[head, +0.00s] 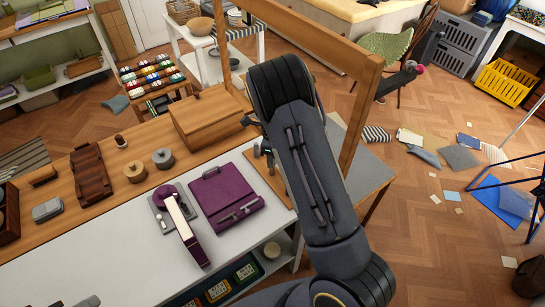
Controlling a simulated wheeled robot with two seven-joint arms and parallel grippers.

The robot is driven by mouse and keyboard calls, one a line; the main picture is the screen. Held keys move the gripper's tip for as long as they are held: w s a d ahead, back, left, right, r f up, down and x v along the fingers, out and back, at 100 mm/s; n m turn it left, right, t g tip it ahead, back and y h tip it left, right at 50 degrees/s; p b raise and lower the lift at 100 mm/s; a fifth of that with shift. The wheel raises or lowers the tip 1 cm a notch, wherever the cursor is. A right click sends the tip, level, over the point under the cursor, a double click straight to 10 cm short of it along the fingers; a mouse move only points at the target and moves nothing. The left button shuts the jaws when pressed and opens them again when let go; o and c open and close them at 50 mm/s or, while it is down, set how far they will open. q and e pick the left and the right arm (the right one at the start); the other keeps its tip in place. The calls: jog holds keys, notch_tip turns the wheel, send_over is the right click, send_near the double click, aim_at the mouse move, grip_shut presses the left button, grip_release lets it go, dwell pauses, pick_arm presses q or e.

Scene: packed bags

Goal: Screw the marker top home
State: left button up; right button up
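My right arm reaches up across the middle of the head view, and its dark links cover most of my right gripper (251,122). Only a small dark part with a teal glint shows at the arm's left edge, so its opening is hidden. Below it, small grey upright pieces (265,148) stand at a wooden board (266,180), partly behind the arm. I cannot tell whether one of them is the marker or its top. No marker or marker top can be clearly made out.
A wooden post (361,110) rises right of my arm. The grey-white front of the bench (95,255) is mostly clear.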

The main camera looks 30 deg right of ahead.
jog(key=n+b, duration=0.1)
jog(key=n, duration=0.3)
jog(key=shift+f+n, duration=0.1)
jog(key=shift+n, duration=0.3)
jog(key=n+b, duration=0.1)
jog(key=n, duration=0.3)
jog(key=shift+w, duration=0.1)
jog(key=shift+n, duration=0.6)
jog(key=c, duration=0.9)
jog(key=shift+r+m, duration=0.2)
jog(key=shift+m, duration=0.6)
grip_shut()
jog(key=shift+f+m, duration=0.1)
jog(key=shift+m, duration=0.9)
jog(key=shift+p, duration=0.35)
